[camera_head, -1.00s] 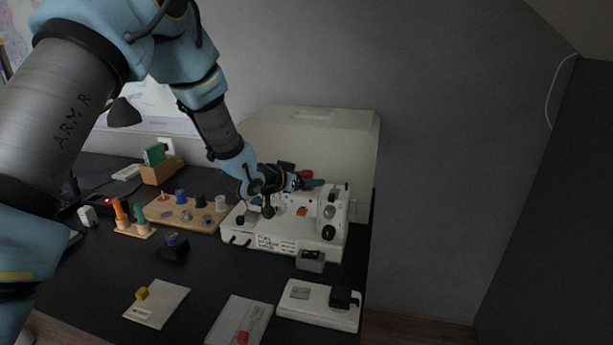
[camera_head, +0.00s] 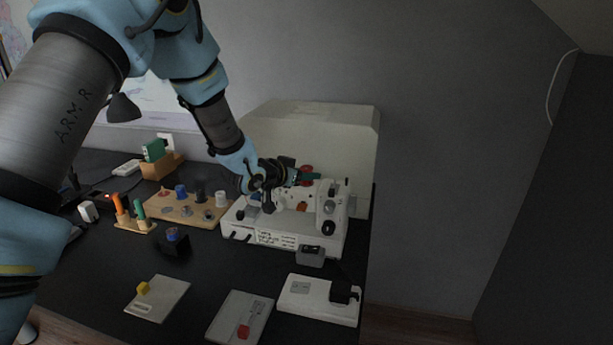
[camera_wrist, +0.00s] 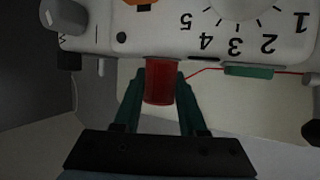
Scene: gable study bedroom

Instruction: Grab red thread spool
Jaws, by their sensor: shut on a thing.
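The red thread spool (camera_wrist: 160,82) is between the two green fingers of my gripper (camera_wrist: 160,92) in the wrist view, and the fingers are shut on its sides. A red thread runs from beside the spool to the right along the white sewing machine (camera_wrist: 200,43). In the head view a bit of the red spool (camera_head: 306,169) shows at the top of the sewing machine (camera_head: 265,236), beside my gripper (camera_head: 312,176). My arm hides part of the machine. Whether the spool is clear of its pin cannot be told.
A pale machine cover (camera_head: 345,130) stands behind the machine. A wooden spool board (camera_head: 160,205) with several spools is at its left. A grey box (camera_head: 310,256), a white foot pedal (camera_head: 305,301) and flat packets (camera_head: 160,298) lie in front on the dark desk.

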